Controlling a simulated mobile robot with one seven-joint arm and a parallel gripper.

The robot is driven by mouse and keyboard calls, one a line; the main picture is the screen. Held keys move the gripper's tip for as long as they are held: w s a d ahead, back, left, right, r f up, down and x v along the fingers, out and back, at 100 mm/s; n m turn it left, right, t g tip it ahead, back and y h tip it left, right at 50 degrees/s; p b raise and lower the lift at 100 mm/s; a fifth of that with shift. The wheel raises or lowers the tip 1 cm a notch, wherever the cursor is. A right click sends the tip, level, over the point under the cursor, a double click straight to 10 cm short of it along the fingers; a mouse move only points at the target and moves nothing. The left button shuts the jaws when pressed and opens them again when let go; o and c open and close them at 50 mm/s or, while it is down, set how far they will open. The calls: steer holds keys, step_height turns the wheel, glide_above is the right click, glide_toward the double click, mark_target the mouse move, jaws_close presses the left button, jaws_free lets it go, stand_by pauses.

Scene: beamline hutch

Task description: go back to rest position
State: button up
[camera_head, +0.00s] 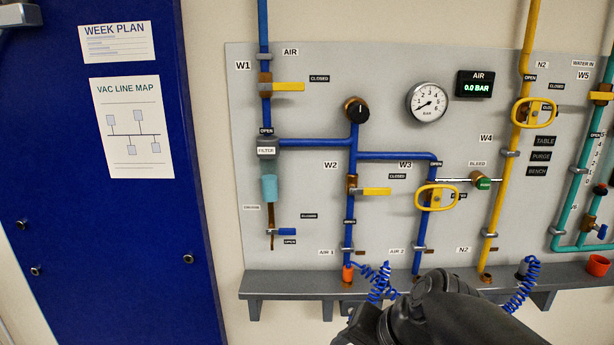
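My dark arm (430,312) shows at the bottom, right of centre, in front of the shelf below the pipe panel. Only rounded black arm parts show. My gripper and its fingertips are not in view, so whether it holds anything cannot be seen. The arm hides part of the shelf and part of a blue coiled hose (379,281).
A grey panel (330,90) carries blue, yellow and green pipes with valves, a gauge (427,102) and a display reading 0.0 BAR (475,84). A grey shelf (290,283) juts out below. A blue door (50,210) stands left.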

steer(key=s+d+r+n+t+h, duration=0.1)
steer(key=s+d+r+n+h, duration=0.1)
steer(key=s+d+n+h, duration=0.2)
steer(key=s+d, duration=0.1)
steer(key=d, duration=0.2)
steer(key=shift+r+n+h, duration=0.15)
steer(key=shift+n+h, duration=0.15)
steer(key=shift+n, duration=0.1)
stand_by(0.3)
